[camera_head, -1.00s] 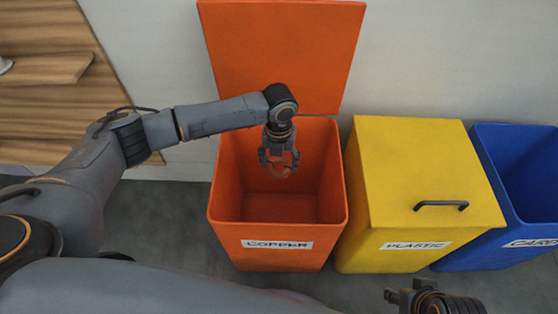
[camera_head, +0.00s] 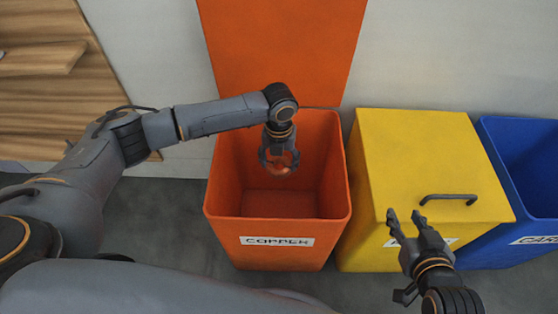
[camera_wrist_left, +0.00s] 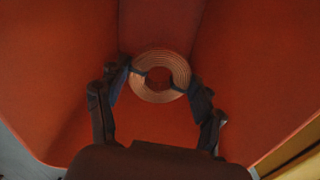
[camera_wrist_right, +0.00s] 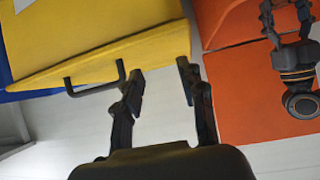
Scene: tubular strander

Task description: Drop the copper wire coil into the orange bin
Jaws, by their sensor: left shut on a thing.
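The orange bin (camera_head: 222,190) stands open with its lid raised against the wall and a COPPER label on its front. My left gripper (camera_head: 280,168) points down inside the bin's opening. It is shut on the copper wire coil (camera_wrist_left: 160,76), a flat round ring held between the fingertips. In the head view the coil (camera_head: 281,165) is small and partly hidden by the fingers. In the left wrist view the bin's orange walls (camera_wrist_left: 235,60) surround the coil. My right gripper (camera_head: 406,216) is open and empty, in front of the yellow bin; it also shows in its own wrist view (camera_wrist_right: 160,72).
The yellow bin (camera_head: 415,150) is closed, with a dark handle (camera_head: 448,198) on its lid, right beside the orange bin. An open blue bin (camera_head: 490,250) stands further right. A wooden panel (camera_head: 40,100) is on the wall at left.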

